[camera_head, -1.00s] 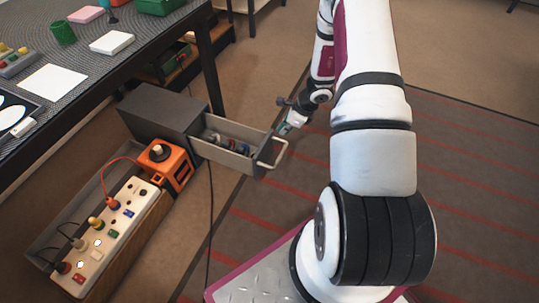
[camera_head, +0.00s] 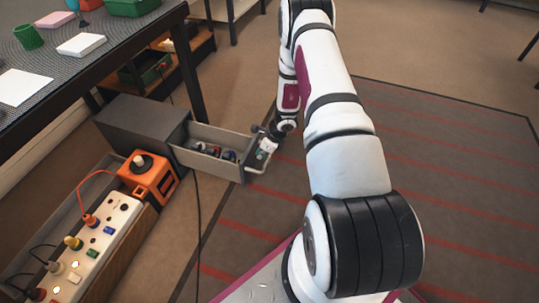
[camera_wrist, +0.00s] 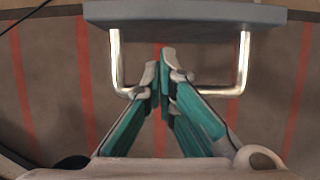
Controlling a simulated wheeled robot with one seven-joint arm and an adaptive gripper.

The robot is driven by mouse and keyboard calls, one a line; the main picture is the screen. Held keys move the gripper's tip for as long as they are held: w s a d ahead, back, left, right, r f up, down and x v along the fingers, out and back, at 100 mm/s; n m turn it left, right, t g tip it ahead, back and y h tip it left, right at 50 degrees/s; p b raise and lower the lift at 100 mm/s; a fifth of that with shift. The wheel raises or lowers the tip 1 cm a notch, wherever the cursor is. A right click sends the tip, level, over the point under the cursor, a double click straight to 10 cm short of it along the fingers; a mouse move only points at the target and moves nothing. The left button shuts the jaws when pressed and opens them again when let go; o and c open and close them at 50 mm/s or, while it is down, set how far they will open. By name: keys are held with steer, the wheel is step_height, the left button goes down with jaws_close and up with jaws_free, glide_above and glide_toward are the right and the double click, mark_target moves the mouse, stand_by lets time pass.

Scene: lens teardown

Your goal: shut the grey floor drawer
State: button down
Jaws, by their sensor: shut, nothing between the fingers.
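The grey floor drawer (camera_head: 208,163) stands pulled out of its dark grey cabinet (camera_head: 140,128) on the floor, with small parts inside it. In the wrist view, the top edge of the drawer front (camera_wrist: 190,14) crosses the top of the picture, with its metal bar handle (camera_wrist: 243,62) sticking out toward me. My gripper (camera_wrist: 161,62) is shut and empty, its teal fingers pointing at the drawer front between the two legs of the handle. In the head view my gripper (camera_head: 262,150) is at the drawer's front end. Whether the fingertips touch the front or handle I cannot tell.
An orange box (camera_head: 148,177) with a black knob sits beside the cabinet, next to a white power strip (camera_head: 92,245) with plugs. A black cable (camera_head: 197,215) runs along the floor. The table (camera_head: 100,60) stands behind.

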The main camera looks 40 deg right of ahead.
steer(key=shift+w+a, duration=0.45)
steer(key=shift+w, duration=0.3)
